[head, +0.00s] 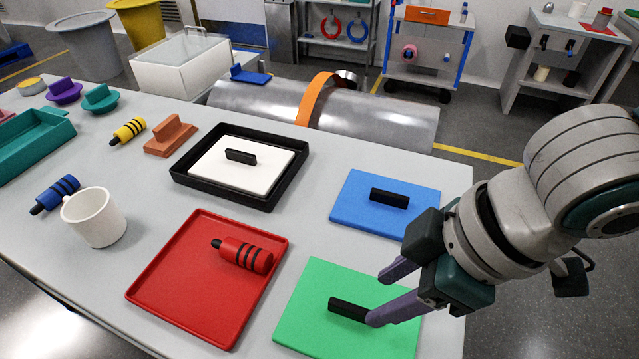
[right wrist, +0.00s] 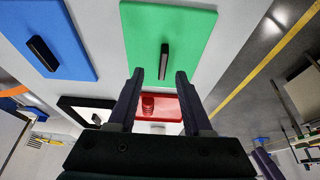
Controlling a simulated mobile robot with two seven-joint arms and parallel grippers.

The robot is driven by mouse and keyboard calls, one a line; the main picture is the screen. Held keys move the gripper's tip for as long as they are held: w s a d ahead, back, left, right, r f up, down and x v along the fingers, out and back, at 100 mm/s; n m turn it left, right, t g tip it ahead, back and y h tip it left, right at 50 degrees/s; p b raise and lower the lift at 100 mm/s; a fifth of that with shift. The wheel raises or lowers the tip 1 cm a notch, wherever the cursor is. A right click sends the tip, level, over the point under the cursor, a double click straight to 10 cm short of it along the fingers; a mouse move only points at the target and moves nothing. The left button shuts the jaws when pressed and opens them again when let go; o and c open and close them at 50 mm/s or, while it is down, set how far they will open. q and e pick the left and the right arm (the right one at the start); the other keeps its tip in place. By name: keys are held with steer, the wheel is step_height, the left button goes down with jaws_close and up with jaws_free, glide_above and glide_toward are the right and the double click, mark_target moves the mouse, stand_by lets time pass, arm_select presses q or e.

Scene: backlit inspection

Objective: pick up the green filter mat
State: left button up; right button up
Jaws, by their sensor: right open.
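The green filter mat (head: 310,288) lies flat at the table's near right part, with a black bar handle (head: 347,309) on top. In the right wrist view the mat (right wrist: 192,35) is ahead of the fingers and its handle (right wrist: 164,60) points toward the gap. My right gripper (head: 379,297) is open and empty over the mat's right part. One purple finger overlaps the handle's right end in the head view. In the right wrist view the handle's near end shows between the fingertips (right wrist: 160,73); I cannot tell whether they touch. My left gripper is not in view.
A blue mat (head: 360,215) with a black handle lies behind the green one. A red tray (head: 175,270) holding a red cylinder (head: 245,256) is to its left. A black tray (head: 190,180) with a white mat and a white mug (head: 95,218) stand farther left.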

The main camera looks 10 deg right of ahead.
mark_target(355, 308)
steer(key=x, duration=0.5)
steer(key=shift+a+b, duration=0.4)
steer(key=shift+a, duration=0.05)
steer(key=shift+c, duration=0.2)
jaws_close()
